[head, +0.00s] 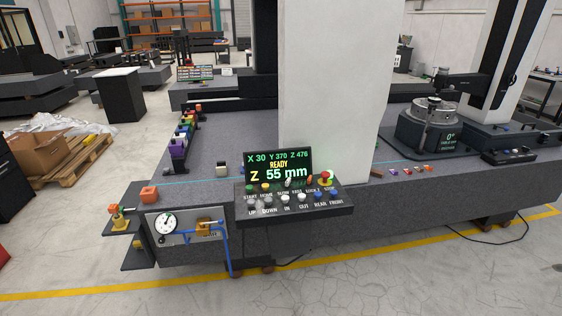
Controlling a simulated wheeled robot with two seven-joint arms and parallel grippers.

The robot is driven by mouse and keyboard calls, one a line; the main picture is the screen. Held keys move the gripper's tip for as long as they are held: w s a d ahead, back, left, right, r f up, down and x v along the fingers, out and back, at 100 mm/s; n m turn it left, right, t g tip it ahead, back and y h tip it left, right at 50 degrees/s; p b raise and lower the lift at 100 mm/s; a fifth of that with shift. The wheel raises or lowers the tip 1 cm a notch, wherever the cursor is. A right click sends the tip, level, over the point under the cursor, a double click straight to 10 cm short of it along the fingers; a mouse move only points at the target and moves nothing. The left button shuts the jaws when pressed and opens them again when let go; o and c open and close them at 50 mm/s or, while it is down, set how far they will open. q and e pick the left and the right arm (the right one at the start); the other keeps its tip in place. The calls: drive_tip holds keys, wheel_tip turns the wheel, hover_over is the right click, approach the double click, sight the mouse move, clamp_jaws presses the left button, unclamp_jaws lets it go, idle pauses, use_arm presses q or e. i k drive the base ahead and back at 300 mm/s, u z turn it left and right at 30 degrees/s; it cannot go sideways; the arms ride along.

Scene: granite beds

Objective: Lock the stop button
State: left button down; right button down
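The stop button (326,175) is a red knob at the far right of the back row on a black control panel (295,208). A yellow and green patch shows around its base, above the STOP label. It is too small to tell whether it is pressed or locked. The panel's screen (278,166) reads READY and Z 55 mm. Neither of my grippers is in view, and nothing covers the button.
The panel juts out from the front of a dark granite bed (240,172). A white column (335,90) rises behind it. A dial gauge (165,222) and a blue bent frame (228,250) are at lower left. The floor in front is clear.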

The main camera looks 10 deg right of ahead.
sight(325, 174)
drive_tip(key=u, duration=0.4)
drive_tip(key=i, duration=2)
drive_tip(key=z, duration=1.2)
drive_tip(key=i, duration=0.45)
drive_tip(key=z, duration=0.35)
